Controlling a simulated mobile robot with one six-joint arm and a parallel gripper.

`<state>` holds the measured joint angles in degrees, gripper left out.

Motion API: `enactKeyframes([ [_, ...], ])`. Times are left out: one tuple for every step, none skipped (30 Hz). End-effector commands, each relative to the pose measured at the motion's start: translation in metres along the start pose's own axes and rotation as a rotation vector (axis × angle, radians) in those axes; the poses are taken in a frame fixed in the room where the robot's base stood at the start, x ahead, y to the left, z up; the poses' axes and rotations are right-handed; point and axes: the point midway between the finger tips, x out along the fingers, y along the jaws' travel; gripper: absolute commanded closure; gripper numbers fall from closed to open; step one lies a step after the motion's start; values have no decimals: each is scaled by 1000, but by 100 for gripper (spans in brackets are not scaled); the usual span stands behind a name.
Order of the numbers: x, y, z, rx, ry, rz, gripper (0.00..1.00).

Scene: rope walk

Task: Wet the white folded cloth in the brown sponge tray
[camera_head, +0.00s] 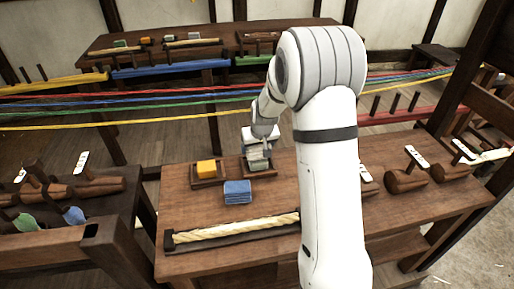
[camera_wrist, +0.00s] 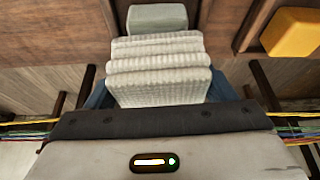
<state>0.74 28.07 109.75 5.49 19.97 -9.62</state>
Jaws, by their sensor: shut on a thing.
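My gripper (camera_head: 258,145) is shut on the white folded cloth (camera_wrist: 160,72), whose ribbed, stacked folds show in the wrist view. In the head view the cloth (camera_head: 257,153) is small and partly hidden by the gripper. It is over a brown wooden tray (camera_head: 246,170) on the table. A pale grey-green block (camera_wrist: 157,17), perhaps a sponge, shows just beyond the cloth. I cannot tell whether the cloth touches it. A second brown tray (camera_head: 208,183) to the left holds a yellow block (camera_head: 206,169), which is also in the wrist view (camera_wrist: 292,32).
A blue folded cloth (camera_head: 237,192) lies in front of the trays. A pale rope (camera_head: 235,232) lies in a dark holder at the table's front. Coloured ropes (camera_head: 130,105) run across behind. My arm hides part of the table; wooden tools (camera_head: 406,180) lie to its right.

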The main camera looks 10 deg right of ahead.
Motion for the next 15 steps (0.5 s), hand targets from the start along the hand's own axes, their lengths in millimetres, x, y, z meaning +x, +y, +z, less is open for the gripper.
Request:
enactKeyframes([
  [-7, 0, -3, 0, 2, 0, 41],
  [-9, 0, -4, 0, 2, 0, 41],
  [-12, 0, -6, 0, 2, 0, 41],
  [-15, 0, -6, 0, 2, 0, 41],
  [-17, 0, -8, 0, 2, 0, 41],
  [-20, 0, -9, 0, 2, 0, 41],
  [-22, 0, -10, 0, 3, 0, 41],
  [-24, 0, -11, 0, 3, 0, 41],
  [-27, 0, -12, 0, 3, 0, 41],
  [-29, 0, -13, 0, 3, 0, 41],
  [-32, 0, -14, 1, 3, 0, 41],
  [-35, 0, -15, 1, 3, 0, 41],
  [-37, 0, -16, 1, 3, 0, 41],
  [-39, 0, -17, 1, 3, 0, 41],
  [-42, 0, -18, 1, 3, 0, 41],
])
